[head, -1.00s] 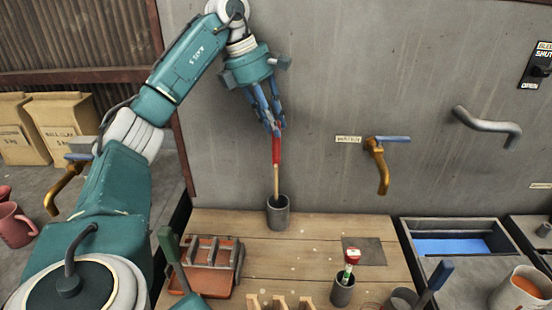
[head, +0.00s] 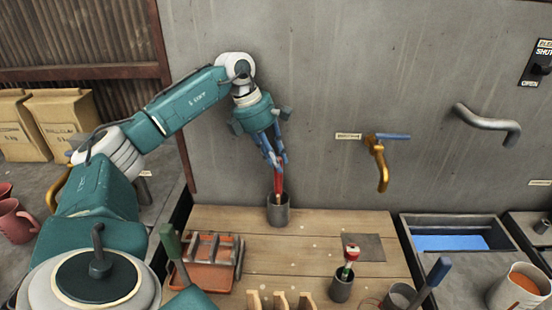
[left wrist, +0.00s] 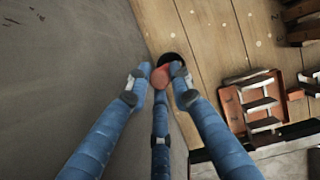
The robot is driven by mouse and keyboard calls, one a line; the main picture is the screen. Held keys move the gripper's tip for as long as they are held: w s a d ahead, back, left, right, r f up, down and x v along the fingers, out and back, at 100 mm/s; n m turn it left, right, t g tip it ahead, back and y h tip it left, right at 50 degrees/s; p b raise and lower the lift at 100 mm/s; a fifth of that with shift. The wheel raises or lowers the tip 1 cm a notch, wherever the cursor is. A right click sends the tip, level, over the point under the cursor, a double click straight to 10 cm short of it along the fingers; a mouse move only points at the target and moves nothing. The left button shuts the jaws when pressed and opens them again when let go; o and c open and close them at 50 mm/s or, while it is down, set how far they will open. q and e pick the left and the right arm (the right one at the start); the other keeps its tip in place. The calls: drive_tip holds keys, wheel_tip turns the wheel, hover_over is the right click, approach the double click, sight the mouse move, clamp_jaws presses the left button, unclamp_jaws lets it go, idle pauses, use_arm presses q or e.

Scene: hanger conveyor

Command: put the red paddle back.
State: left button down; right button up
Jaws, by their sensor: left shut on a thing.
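My left gripper (head: 276,163) is shut on the red paddle (head: 279,182), near its upper end. The paddle stands nearly upright, and its lower end is inside the grey cup (head: 278,212) at the back of the wooden bench. In the left wrist view, the blue fingers (left wrist: 158,76) close around the red end of the paddle (left wrist: 161,77), with the dark mouth of the cup (left wrist: 172,62) just beyond. The paddle's lower part is hidden in the cup. My right gripper is not in view.
A terracotta tray with a grey rack (head: 212,262) stands left of the cup. A second grey cup (head: 342,287) holds a red-topped tool (head: 351,255). A brass tap (head: 380,165) juts from the wall at right. The bench (head: 300,240) between them is clear.

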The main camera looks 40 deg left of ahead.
use_arm(q)
drive_tip(key=c, duration=1.5)
unclamp_jaws()
drive_tip(key=shift+d+f, duration=0.1)
drive_tip(key=shift+c, duration=0.2)
drive_tip(key=v, duration=1.2)
drive_tip(key=shift+b, duration=0.4)
